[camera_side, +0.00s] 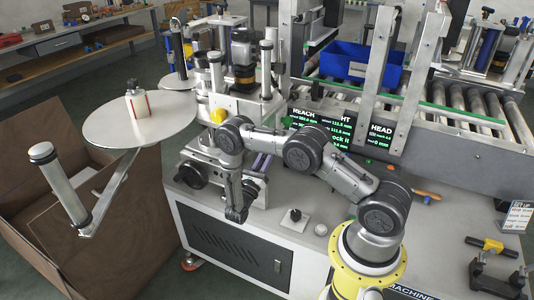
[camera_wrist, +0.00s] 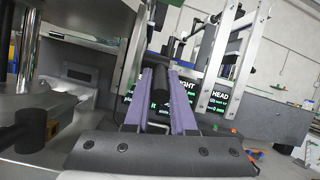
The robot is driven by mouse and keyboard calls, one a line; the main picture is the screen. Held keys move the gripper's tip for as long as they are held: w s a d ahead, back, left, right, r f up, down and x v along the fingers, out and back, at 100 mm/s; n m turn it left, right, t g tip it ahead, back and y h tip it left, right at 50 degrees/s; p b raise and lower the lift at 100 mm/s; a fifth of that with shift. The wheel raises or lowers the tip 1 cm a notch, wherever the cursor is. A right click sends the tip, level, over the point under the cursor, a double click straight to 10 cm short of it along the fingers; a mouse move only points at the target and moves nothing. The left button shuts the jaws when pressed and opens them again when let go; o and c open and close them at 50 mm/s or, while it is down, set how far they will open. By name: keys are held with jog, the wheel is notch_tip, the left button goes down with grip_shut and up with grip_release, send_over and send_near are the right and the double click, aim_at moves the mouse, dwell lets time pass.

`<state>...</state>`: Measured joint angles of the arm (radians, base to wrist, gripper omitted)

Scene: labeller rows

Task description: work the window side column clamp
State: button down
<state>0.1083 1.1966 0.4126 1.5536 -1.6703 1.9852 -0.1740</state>
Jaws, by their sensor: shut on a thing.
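In the wrist view my gripper (camera_wrist: 163,76) has two purple fingers closed around a black handle (camera_wrist: 160,92), which stands between them. The handle sits at the foot of a grey metal upright (camera_wrist: 133,55); I take it for the column clamp's handle, though its window side is not certain. In the side view my gripper (camera_side: 262,160) is low beside the labeller's metal column stand (camera_side: 262,110), and the handle is hidden there. The labeller head (camera_side: 242,58) with its dark motor stands above.
A black screen (camera_side: 320,125) with green and white text, including REACH and HEAD, is behind my arm. A roller conveyor (camera_side: 465,100) holds a blue crate (camera_side: 352,66).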

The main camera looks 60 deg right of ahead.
jog(key=c, duration=0.8)
grip_release()
jog(key=shift+o, duration=0.2)
jog(key=shift+a, duration=0.1)
jog(key=v, duration=1.3)
jog(key=shift+a, duration=0.3)
